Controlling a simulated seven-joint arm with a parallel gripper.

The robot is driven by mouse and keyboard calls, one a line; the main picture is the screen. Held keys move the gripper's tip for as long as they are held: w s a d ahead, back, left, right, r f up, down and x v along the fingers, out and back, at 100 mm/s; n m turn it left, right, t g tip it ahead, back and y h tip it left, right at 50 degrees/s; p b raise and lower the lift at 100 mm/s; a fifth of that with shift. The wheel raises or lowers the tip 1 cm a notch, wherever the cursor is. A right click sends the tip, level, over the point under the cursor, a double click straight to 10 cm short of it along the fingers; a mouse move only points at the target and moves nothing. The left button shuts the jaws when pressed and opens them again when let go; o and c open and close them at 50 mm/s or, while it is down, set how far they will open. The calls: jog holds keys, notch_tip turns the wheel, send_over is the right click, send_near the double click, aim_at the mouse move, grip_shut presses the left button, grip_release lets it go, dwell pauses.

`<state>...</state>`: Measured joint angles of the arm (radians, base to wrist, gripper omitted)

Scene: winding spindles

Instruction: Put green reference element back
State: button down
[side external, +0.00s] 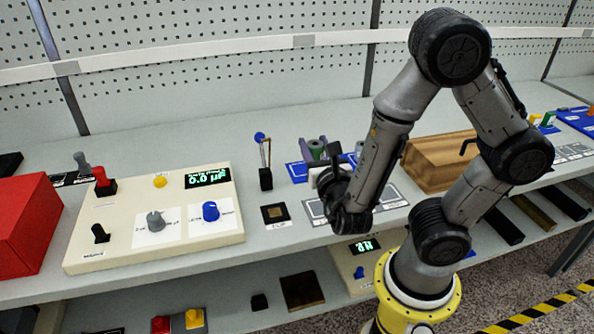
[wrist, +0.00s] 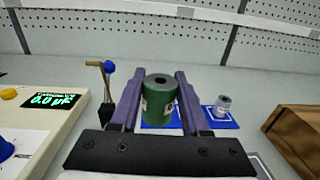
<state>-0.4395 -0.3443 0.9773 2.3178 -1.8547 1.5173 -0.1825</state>
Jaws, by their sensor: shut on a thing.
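The green reference element (wrist: 160,110) is an upright green cylinder with a dark hole in its grey-green top and a pale label. My gripper (wrist: 156,74) is shut on it, with one purple finger on each side. In the side external view my gripper (side external: 318,150) is over the back of the bench, and the green element (side external: 315,146) shows only partly between the fingers. A blue mat (wrist: 220,124) lies below and behind the element; it also shows in the side external view (side external: 296,173). I cannot tell whether the element touches the mat.
A small grey cylinder (wrist: 222,105) stands on the blue mat to the right. A blue-tipped lever (side external: 265,160) stands close on the left. A cream control box (side external: 155,217) is further left, and a wooden block (side external: 437,160) is on the right.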

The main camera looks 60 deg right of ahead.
jog(key=s+d+r+m+g+h, duration=0.1)
jog(key=s+d+m+g+h, duration=0.1)
jog(key=s+d, duration=0.15)
jog(key=w+d+f, duration=0.2)
jog(key=w+f, duration=0.1)
jog(key=w, duration=0.1)
jog(key=w+d+f, duration=0.2)
jog(key=w+f, duration=0.1)
jog(key=w, duration=0.1)
jog(key=w+d+f, duration=0.3)
jog(key=w, duration=0.1)
jog(key=shift+f, duration=0.15)
jog(key=shift+w+f, duration=0.1)
jog(key=shift+f, duration=1.5)
jog(key=shift+f, duration=0.15)
jog(key=shift+c, duration=1.9)
grip_release()
